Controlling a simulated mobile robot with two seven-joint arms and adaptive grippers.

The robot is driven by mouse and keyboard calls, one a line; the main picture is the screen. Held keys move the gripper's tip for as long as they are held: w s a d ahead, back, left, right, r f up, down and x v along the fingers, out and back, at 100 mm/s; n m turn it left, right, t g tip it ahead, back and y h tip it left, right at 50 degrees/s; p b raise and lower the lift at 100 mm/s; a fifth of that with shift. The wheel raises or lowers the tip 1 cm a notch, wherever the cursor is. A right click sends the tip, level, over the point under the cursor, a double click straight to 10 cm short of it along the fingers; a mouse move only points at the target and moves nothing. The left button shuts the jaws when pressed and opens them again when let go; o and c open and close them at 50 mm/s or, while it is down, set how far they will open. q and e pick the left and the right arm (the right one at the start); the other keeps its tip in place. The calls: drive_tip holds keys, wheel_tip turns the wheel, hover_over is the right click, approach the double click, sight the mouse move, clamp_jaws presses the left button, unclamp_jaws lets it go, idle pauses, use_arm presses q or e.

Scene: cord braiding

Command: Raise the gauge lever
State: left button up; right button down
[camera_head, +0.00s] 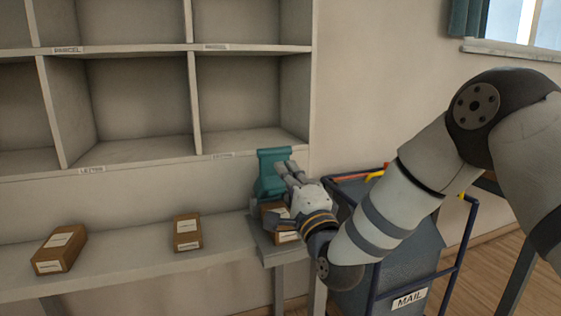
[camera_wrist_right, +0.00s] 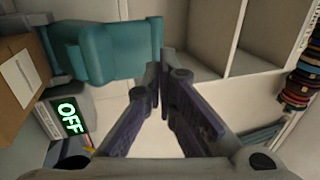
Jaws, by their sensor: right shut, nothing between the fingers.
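A teal gauge part (camera_head: 268,178) stands at the right end of the counter, below the shelves. I cannot tell which piece is the lever. A brown box (camera_head: 286,237) is at the gauge, partly hidden by my right wrist; it also shows in the wrist view (camera_wrist_right: 18,85). My right gripper (camera_head: 286,170) is shut and empty, its fingertips close to the teal part; contact is unclear. My left gripper is not in view.
Two brown labelled boxes (camera_head: 60,249) (camera_head: 187,232) lie on the counter (camera_head: 130,265) to the left. Empty shelf compartments (camera_head: 140,100) rise behind. A dark mail cart (camera_head: 400,270) with coloured items stands on the right, under my right arm.

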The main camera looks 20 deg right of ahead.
sight(276, 151)
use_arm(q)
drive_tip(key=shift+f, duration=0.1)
use_arm(e)
drive_tip(key=shift+x, duration=2.3)
